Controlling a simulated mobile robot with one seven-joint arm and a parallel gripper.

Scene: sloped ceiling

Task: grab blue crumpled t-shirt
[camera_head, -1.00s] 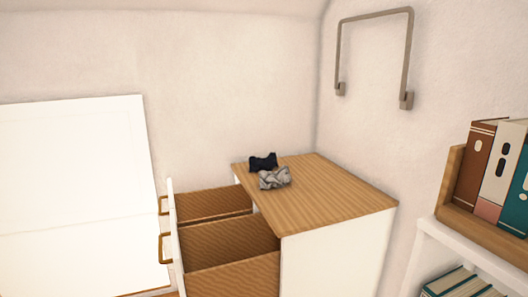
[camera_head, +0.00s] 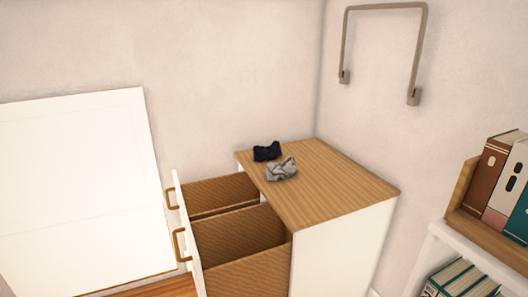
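A small dark navy, nearly black crumpled cloth (camera_head: 267,152) lies on the wooden top of a white dresser (camera_head: 330,190), near its left back edge. It is the only bluish cloth in view, and its exact shape is too small to tell. A grey crumpled cloth (camera_head: 282,169) lies just in front of it, close or touching. My gripper is not in view.
Two dresser drawers (camera_head: 240,238) stand pulled out to the left, with wooden insides that look empty. A white panel (camera_head: 80,190) leans at the left wall. A shelf with binders (camera_head: 495,180) stands at right. A metal rail (camera_head: 385,7) is on the wall.

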